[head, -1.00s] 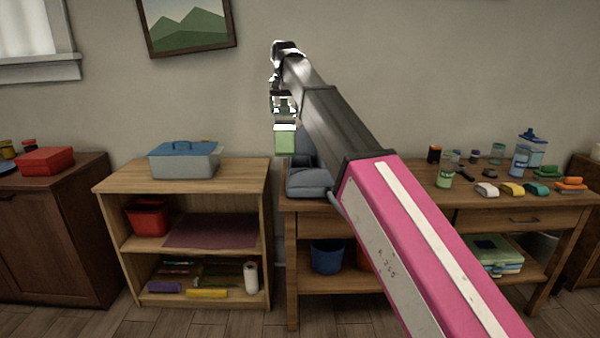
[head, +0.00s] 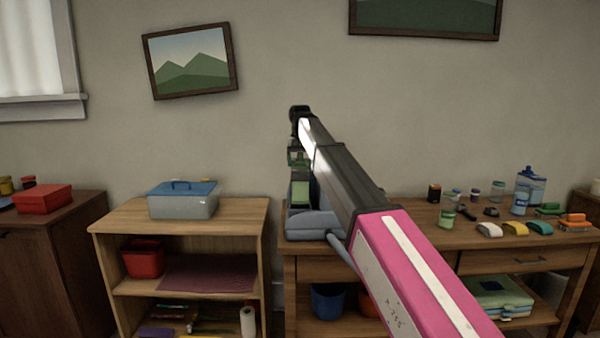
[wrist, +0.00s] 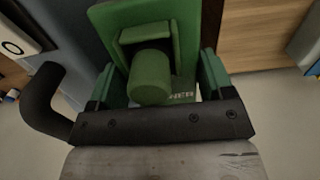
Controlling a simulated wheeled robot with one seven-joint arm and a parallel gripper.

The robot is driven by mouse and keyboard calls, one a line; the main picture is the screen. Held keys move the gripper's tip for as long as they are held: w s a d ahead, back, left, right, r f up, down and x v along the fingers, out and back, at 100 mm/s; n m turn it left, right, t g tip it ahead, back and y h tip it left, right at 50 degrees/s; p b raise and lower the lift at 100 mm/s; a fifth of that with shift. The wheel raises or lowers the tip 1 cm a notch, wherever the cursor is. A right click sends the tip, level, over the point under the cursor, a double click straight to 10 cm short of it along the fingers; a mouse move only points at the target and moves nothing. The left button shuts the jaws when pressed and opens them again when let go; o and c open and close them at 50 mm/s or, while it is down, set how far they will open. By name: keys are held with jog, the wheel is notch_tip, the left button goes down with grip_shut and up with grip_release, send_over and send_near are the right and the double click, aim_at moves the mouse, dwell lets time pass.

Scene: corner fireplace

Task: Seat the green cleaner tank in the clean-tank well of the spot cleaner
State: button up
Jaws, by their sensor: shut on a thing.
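The green cleaner tank (head: 300,192) hangs upright below my gripper (head: 297,160), which is shut on it. In the wrist view the tank (wrist: 150,45) shows a round green cap and part of a white label, between the fingers of my gripper (wrist: 158,88). The blue-grey spot cleaner (head: 308,226) stands at the left end of the right-hand table. The tank's lower end overlaps the cleaner's upper part in the head view. My arm hides the cleaner's right side. The clean-tank well is not clearly visible, and I cannot tell whether the tank is inside it.
The table (head: 400,235) carries a green-labelled jar (head: 447,216), a blue bottle (head: 519,203) and several coloured brushes at its right. A wooden shelf (head: 120,218) with a blue-lidded box (head: 184,200) stands to the left, across a narrow gap. The wall is behind.

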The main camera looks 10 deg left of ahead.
aim_at(300, 173)
jog(key=shift+f, duration=2.5)
jog(key=o, duration=1.7)
jog(key=shift+c, duration=0.2)
notch_tip(300, 173, up, 9)
jog(key=shift+f, duration=0.15)
